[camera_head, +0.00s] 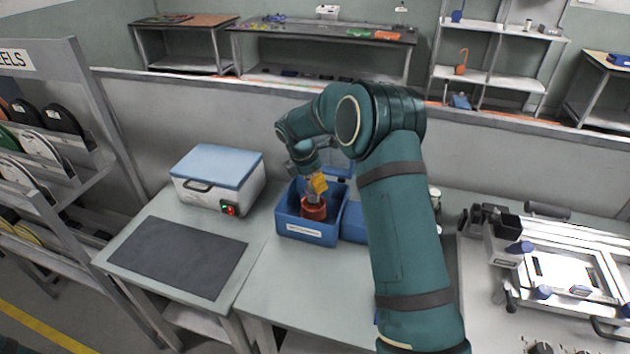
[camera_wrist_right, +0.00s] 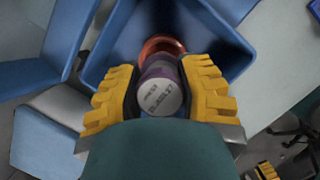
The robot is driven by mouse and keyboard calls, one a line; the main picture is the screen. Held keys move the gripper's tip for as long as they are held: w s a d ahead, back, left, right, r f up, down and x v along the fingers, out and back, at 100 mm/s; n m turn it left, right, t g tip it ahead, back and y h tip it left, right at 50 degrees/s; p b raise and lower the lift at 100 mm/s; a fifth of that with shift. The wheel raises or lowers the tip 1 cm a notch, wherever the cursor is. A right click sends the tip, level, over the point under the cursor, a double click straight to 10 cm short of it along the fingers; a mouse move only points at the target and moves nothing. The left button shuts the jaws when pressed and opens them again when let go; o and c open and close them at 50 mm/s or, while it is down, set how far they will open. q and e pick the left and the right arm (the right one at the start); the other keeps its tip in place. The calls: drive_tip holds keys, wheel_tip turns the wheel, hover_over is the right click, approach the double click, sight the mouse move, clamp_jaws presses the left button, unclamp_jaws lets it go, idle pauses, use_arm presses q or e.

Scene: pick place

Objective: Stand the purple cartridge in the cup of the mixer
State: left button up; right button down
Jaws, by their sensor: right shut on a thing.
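My right gripper (camera_head: 316,186) reaches down into a blue bin (camera_head: 306,232) on the table. In the right wrist view its yellow ribbed fingers (camera_wrist_right: 162,98) are shut on the purple cartridge (camera_wrist_right: 162,74), whose pale printed end faces the camera. A red-brown round thing (camera_head: 313,209) is in the bin under the gripper. In the wrist view it shows as an orange rim (camera_wrist_right: 160,46) behind the cartridge. Whether the cartridge touches it, I cannot tell. Part of a yellow finger, seemingly my left gripper (camera_wrist_right: 266,171), shows at the wrist view's lower right edge. I cannot make out the mixer's cup.
A white box with a blue lid (camera_head: 217,177) and red switch stands left of the bin. A dark mat (camera_head: 178,256) lies in front of it. Another blue bin (camera_head: 353,223) stands close on the right, partly hidden by my arm. The table in front of the bins is clear.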

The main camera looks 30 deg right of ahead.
drive_tip(key=shift+f+b, duration=0.75)
drive_tip(key=shift+f, duration=1.25)
idle(0.7)
drive_tip(key=c, duration=0.6)
unclamp_jaws()
drive_tip(key=c, duration=0.3)
drive_tip(key=shift+c, duration=0.2)
drive_tip(key=shift+r, duration=0.1)
drive_tip(key=shift+r+p, duration=2.95)
drive_tip(key=shift+r, duration=0.5)
